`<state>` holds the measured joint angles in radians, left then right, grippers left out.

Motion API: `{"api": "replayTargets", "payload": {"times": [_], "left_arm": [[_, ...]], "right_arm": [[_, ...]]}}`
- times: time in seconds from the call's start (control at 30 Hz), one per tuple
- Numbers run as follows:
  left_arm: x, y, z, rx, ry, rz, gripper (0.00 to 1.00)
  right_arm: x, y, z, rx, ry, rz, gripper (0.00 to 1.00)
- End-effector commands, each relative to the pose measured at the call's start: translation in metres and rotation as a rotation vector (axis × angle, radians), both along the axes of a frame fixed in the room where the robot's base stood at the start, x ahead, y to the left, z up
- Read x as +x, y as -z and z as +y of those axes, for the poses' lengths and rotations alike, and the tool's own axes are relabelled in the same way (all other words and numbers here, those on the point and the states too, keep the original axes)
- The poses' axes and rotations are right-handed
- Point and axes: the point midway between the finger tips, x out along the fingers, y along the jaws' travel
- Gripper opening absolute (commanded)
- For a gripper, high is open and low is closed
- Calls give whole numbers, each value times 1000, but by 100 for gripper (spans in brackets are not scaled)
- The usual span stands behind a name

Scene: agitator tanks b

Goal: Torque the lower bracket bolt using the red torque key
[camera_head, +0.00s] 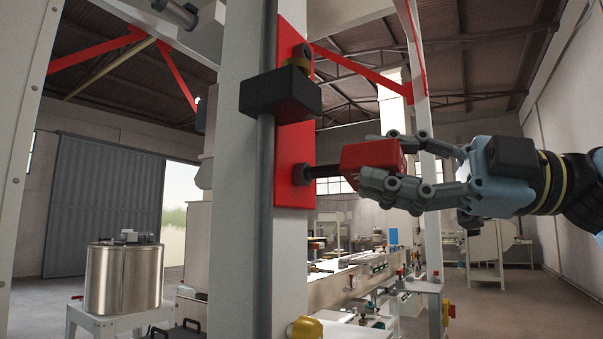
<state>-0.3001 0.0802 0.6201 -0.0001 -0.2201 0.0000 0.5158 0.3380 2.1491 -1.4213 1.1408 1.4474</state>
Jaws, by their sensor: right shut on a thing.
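The red torque key (370,158) is in my right gripper (392,163), whose fingers are closed around its red block-shaped handle. The key's dark shaft (328,171) points left and meets the lower bracket bolt (300,174); whether it is fully seated on the bolt cannot be told. The bolt sits low on the red bracket plate (294,130), which is fixed to a pale upright post (234,200). An upper bolt (302,54) with a brassy collar shows near the plate's top. My left gripper is not in view.
A black clamp block (280,93) juts from the post above the lower bolt, holding a grey vertical rod (265,220). A steel tank (123,279) stands on a white table at lower left. A pale post (422,120) rises behind my right gripper.

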Motion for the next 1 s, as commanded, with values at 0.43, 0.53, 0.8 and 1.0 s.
{"api": "replayTargets", "payload": {"times": [0.43, 0.53, 0.8, 1.0], "left_arm": [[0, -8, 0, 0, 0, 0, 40], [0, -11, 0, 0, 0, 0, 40], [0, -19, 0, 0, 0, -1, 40], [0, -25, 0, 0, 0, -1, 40]], "right_arm": [[0, -1, 1, 17, 0, 24, 0], [0, -2, 1, 28, 0, 39, 0], [0, -2, 1, 55, 0, 80, 0], [0, -2, 1, 74, 0, 108, 0]]}}
